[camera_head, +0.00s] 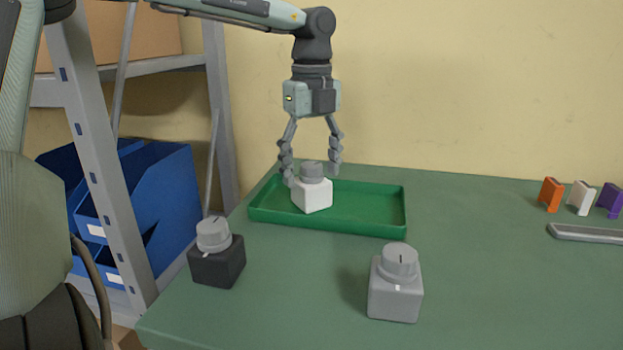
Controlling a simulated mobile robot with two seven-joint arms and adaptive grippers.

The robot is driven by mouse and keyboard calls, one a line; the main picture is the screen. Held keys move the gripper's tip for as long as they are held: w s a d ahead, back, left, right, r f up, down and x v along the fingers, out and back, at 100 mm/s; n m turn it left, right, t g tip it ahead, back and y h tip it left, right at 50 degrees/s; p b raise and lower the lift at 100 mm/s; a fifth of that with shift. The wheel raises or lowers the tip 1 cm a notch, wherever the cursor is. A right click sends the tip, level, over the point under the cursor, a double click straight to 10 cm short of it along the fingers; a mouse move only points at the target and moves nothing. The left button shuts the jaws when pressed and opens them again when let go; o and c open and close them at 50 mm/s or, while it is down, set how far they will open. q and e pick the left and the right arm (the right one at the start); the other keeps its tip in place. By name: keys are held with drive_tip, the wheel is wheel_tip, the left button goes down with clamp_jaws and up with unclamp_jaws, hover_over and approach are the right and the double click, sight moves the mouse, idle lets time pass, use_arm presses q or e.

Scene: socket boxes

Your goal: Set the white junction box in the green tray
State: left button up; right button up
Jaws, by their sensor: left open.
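The white junction box (314,196) with a round grey knob on top stands upright at the left part of the green tray (370,222). Its lower edge shows against the tray floor; whether it fully rests there is hard to tell. My left gripper (311,175) points straight down over the box. Its fingers are open, spread on either side of the grey knob, with a visible gap on the right. My right gripper is not in view.
A black box (217,264) with a grey knob stands at the table's front left. A grey box (396,292) stands in front of the tray. Orange (551,194), white (581,198) and purple (609,201) pieces stand at the far right, behind a grey bar (585,233). Blue bins (165,205) sit on a shelf at left.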

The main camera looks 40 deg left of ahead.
use_arm(q)
wheel_tip(320, 180, up, 10)
drive_tip(key=shift+f, duration=0.2)
